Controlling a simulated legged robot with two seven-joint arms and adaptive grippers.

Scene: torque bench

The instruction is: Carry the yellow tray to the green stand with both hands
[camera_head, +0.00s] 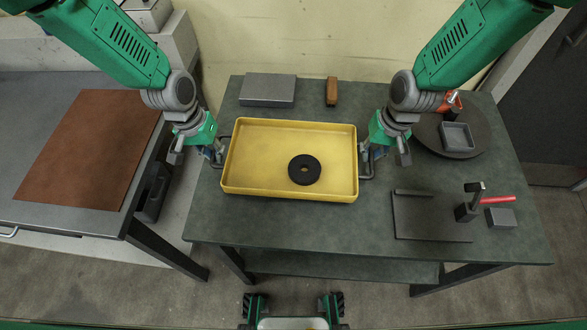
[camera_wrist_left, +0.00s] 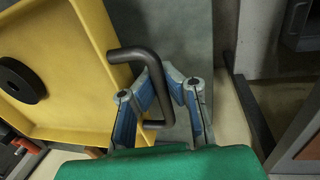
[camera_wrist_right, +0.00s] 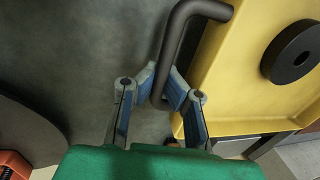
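The yellow tray (camera_head: 250,188) is a shallow rectangular tray with a dark handle at each end. It appears level over the dark workbench (camera_head: 300,225); I cannot tell whether it touches the top. A black ring (camera_head: 305,170) lies inside it, right of centre. My left gripper (camera_head: 217,154) is closed around the left handle, and the bent bar passes between its fingers (camera_wrist_left: 160,80). My right gripper (camera_head: 367,155) is closed around the right handle, with the bar between its fingers (camera_wrist_right: 161,80). No green stand can be made out.
Behind the tray are a grey box (camera_head: 268,90) and a brown block (camera_head: 332,91). At right are a round dark plate with a grey bin (camera_head: 457,137), a dark plate (camera_head: 430,220) and a red-handled tool (camera_head: 497,199). A separate bench with a brown mat (camera_head: 88,150) stands left, across a gap.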

